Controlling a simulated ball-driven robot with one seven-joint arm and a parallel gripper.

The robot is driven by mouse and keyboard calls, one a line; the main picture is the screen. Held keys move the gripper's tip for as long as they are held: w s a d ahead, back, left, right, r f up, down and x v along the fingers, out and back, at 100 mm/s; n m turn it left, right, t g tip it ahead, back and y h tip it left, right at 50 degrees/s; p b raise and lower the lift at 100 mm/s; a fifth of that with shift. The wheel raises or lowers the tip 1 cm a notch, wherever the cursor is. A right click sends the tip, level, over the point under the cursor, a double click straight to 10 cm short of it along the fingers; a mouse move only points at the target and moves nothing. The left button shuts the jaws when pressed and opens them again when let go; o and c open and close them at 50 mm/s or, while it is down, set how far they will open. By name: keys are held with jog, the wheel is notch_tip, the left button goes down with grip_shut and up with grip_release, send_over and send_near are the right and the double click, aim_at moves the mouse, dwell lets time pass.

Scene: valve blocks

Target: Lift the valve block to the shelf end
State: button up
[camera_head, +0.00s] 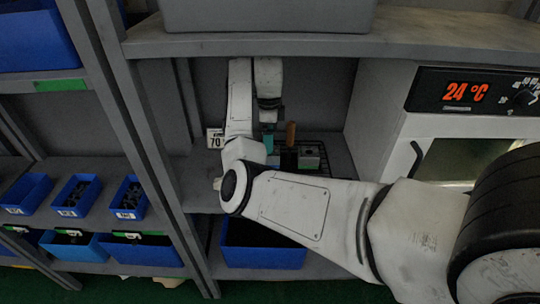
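My arm reaches into the middle shelf bay, and its wrist bends down at the back. My gripper (268,122) points down there, small and dark, above a teal piece (268,142). I cannot tell whether it touches or holds the teal piece. A small grey block (308,158), which may be the valve block, sits to the right of the gripper at the black wire rack (327,158). A dark block (288,160) stands beside it on the left. My forearm hides the front of this area.
A brown upright piece (290,133) stands close right of the gripper. A "70" tag (215,138) is at left. An oven-like unit (440,135) reading 24 °C bounds the right, a shelf post (150,130) the left. A blue bin (262,250) sits below; a grey bin (268,14) above.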

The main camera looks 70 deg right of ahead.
aim_at(270, 157)
jog(key=f, duration=0.2)
jog(key=f+p, duration=0.1)
jog(key=f, duration=0.2)
jog(key=shift+s+f, duration=0.25)
jog(key=shift+f, duration=0.15)
jog(key=shift+c, duration=0.2)
jog(key=shift+r, duration=0.1)
jog(key=c, duration=1.4)
